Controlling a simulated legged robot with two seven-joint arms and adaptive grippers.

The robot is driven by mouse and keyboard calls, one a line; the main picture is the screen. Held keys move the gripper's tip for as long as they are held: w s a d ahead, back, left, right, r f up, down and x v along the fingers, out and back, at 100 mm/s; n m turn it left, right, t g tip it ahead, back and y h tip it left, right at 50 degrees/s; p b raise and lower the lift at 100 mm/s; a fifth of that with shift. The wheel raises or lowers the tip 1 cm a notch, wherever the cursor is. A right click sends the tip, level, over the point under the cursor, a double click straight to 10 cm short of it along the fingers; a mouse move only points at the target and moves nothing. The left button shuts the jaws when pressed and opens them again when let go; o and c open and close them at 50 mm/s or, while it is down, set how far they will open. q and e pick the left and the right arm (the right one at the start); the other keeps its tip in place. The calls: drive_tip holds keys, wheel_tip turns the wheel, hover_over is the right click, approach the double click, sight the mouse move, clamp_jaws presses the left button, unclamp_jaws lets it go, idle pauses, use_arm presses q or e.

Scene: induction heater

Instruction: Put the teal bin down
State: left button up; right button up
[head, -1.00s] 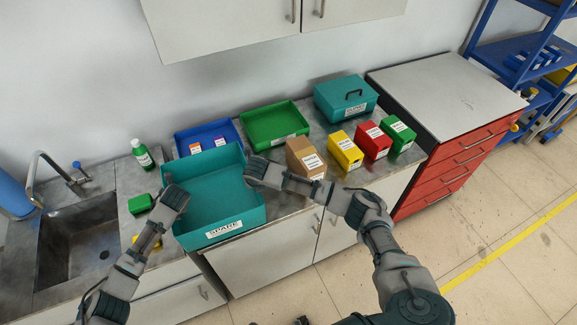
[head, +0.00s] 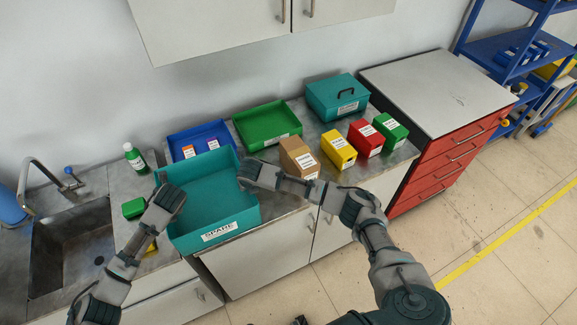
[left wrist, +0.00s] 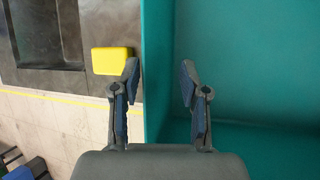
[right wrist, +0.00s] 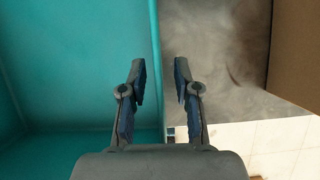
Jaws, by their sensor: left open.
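The teal bin (head: 195,182), open-topped with a "SPARE" label on its front wall, is at the counter's front edge in the head view. I cannot tell whether its base fully rests on the counter. My left gripper (head: 168,193) is open, its fingers on either side of the bin's left wall; the left wrist view shows that wall (left wrist: 157,75) between the fingers with gaps. My right gripper (head: 246,174) straddles the right wall; the right wrist view shows its fingers apart, with the wall (right wrist: 155,60) between them and a visible gap.
A blue tray (head: 176,152) and a green tray (head: 250,118) lie behind the bin. A brown box (head: 293,157) stands close to its right, then yellow, red and green boxes. The sink (head: 70,245), a green bottle (head: 134,158) and a small green item (head: 133,208) are left.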

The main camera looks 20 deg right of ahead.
drive_tip(key=shift+r, duration=0.1)
drive_tip(key=v, duration=1.1)
drive_tip(key=shift+s+r, duration=0.2)
drive_tip(key=shift+r, duration=0.05)
use_arm(q)
drive_tip(key=v, duration=0.6)
drive_tip(key=shift+r, duration=0.25)
drive_tip(key=shift+s+d, duration=0.15)
drive_tip(key=shift+s, duration=0.05)
